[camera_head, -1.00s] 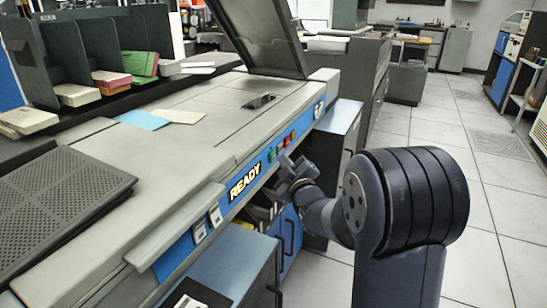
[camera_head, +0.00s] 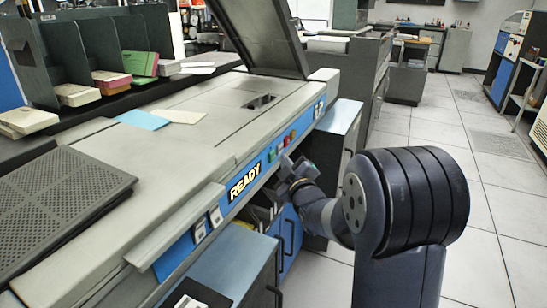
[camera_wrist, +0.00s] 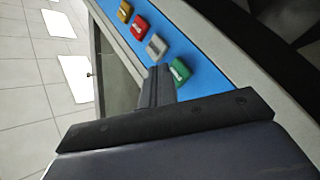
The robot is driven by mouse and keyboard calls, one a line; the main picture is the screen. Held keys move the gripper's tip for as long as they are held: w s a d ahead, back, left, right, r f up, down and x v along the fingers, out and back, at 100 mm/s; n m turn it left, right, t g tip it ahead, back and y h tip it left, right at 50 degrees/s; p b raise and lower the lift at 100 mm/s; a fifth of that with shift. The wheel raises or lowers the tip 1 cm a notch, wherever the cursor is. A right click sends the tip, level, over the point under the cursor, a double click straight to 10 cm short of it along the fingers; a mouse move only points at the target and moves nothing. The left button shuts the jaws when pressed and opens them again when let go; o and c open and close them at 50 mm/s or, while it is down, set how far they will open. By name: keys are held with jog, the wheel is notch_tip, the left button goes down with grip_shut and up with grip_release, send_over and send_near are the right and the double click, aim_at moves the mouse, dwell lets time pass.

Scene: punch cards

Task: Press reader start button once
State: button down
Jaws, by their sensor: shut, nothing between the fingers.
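The card reader's blue front panel (camera_head: 230,196) carries a READY sign (camera_head: 244,182) in bright letters. A row of small buttons sits beyond the sign, including a green button (camera_head: 272,155) and a red button (camera_head: 287,141). In the wrist view the row is a yellow button (camera_wrist: 125,11), a red button (camera_wrist: 140,27), a white button (camera_wrist: 156,46) and the green button (camera_wrist: 180,71). Their labels are too small to read. My gripper (camera_head: 286,165) is shut and empty, just in front of the panel near the green button. In the wrist view its fingertips (camera_wrist: 160,71) are beside the green button; contact cannot be told.
The reader's grey top (camera_head: 150,165) has a recess (camera_head: 262,102), a raised dark cover (camera_head: 262,38) and a blue card (camera_head: 143,119). A dark rack (camera_head: 60,57) with card stacks stands behind. Blue-fronted cabinets (camera_head: 290,232) are below. The tiled floor at right is clear.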

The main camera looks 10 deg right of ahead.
jog(key=shift+w+a, duration=0.1)
jog(key=shift+w+a+b, duration=0.15)
jog(key=shift+a+b, duration=0.1)
jog(key=shift+b, duration=0.2)
